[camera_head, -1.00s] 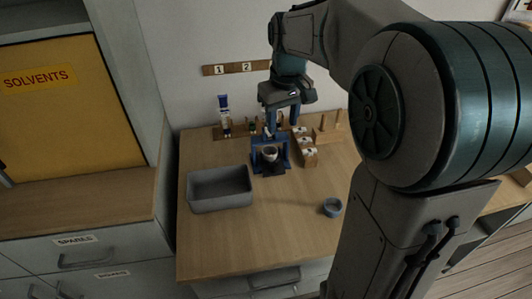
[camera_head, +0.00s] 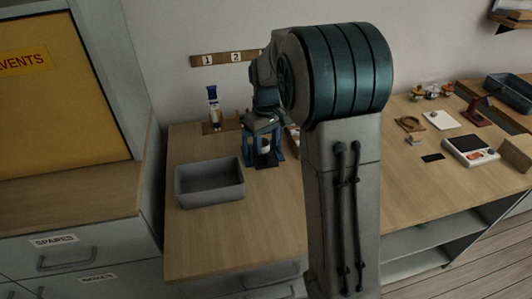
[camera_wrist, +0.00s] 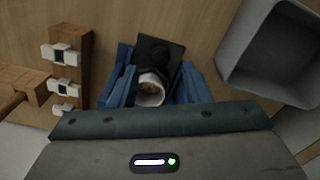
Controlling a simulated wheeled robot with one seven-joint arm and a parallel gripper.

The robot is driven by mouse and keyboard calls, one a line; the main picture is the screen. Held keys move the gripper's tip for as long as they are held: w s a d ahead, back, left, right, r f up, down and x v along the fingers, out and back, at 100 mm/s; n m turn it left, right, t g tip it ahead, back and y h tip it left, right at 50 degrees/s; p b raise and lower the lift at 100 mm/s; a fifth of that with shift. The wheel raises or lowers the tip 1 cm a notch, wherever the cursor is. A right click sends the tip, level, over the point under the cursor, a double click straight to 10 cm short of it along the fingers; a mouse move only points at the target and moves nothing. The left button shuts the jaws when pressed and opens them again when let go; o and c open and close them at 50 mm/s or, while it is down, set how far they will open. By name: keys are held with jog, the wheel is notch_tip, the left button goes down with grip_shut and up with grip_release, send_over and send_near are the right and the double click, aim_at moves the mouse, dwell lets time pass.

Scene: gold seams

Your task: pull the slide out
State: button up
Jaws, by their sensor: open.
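The wrist view shows blue upright parts on both sides of a white cup (camera_wrist: 150,90) with a brownish inside. A dark square plate (camera_wrist: 172,48) with a round dark knob lies just beyond the cup. Blue finger and blue holder are hard to tell apart, and contact cannot be made out. I cannot tell which part is the slide. The gripper's body hides the near side.
A grey bin (camera_head: 210,182) stands left of the gripper, also in the wrist view (camera_wrist: 232,60). Wooden blocks with white pieces (camera_wrist: 64,58) stand close on the other side.

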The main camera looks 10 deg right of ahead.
aim_at(266, 157)
jog(key=shift+f, duration=1.95)
grip_shut()
jog(key=s+b, duration=0.1)
jog(key=s, duration=0.8)
jog(key=shift+s+b, duration=0.1)
jog(key=shift+b, duration=0.25)
grip_release()
